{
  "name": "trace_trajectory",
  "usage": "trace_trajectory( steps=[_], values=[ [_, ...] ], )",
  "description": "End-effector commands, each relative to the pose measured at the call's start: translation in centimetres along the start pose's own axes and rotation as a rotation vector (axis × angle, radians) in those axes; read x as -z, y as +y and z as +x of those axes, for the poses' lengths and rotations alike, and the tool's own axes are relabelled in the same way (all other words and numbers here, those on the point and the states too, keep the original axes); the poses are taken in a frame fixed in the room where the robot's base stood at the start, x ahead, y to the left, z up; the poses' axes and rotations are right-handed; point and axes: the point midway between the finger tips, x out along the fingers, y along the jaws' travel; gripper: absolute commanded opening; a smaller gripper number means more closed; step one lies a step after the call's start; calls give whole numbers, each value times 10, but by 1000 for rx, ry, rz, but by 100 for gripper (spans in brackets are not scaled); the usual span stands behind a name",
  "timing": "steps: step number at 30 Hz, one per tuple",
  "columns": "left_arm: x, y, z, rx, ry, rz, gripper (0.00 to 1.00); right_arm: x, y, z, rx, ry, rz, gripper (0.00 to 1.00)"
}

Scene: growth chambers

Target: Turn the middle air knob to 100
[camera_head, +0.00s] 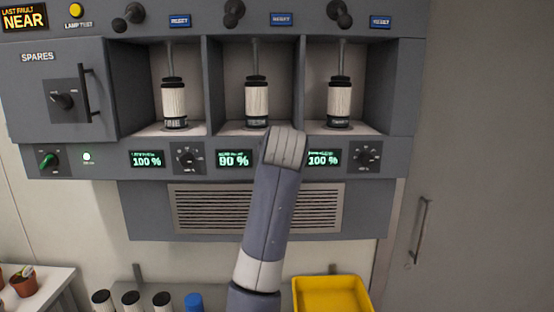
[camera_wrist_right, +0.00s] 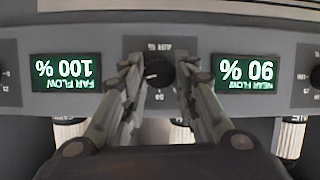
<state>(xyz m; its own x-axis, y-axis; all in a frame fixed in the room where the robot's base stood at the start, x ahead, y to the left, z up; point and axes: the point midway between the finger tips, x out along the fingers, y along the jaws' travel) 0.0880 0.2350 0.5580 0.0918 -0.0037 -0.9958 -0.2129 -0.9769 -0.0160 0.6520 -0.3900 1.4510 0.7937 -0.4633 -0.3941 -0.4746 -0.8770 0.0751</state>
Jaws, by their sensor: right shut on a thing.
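The middle air knob (camera_wrist_right: 160,73) is a round black dial with a white pointer mark, seen upside down in the right wrist view. My right gripper (camera_wrist_right: 158,80) has its two fingers on either side of it and is shut on it. In the head view my right arm hides this knob. The middle display (camera_head: 235,159) left of my arm reads 90 %; in the wrist view the same display (camera_wrist_right: 244,82) reads NEAR FLOW 90 %. The FAR FLOW display (camera_wrist_right: 62,72) reads 100 %. My left gripper is not in view.
The left knob (camera_head: 188,157) and right knob (camera_head: 365,156) sit on the same panel. Three white cartridges (camera_head: 256,101) stand in bays above. A vent grille (camera_head: 215,208) is below. A yellow bin (camera_head: 332,294) and a blue-capped bottle (camera_head: 193,302) stand lower down.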

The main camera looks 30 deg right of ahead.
Motion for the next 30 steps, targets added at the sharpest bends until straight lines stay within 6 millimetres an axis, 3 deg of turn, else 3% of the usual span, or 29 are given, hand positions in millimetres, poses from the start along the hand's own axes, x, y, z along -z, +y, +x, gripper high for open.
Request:
trace_trajectory(
  steps=[12,30],
  values=[
    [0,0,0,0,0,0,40,-2,2,1,94,8,217,4],
    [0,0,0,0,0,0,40,-3,2,1,114,10,264,4]
  ],
)
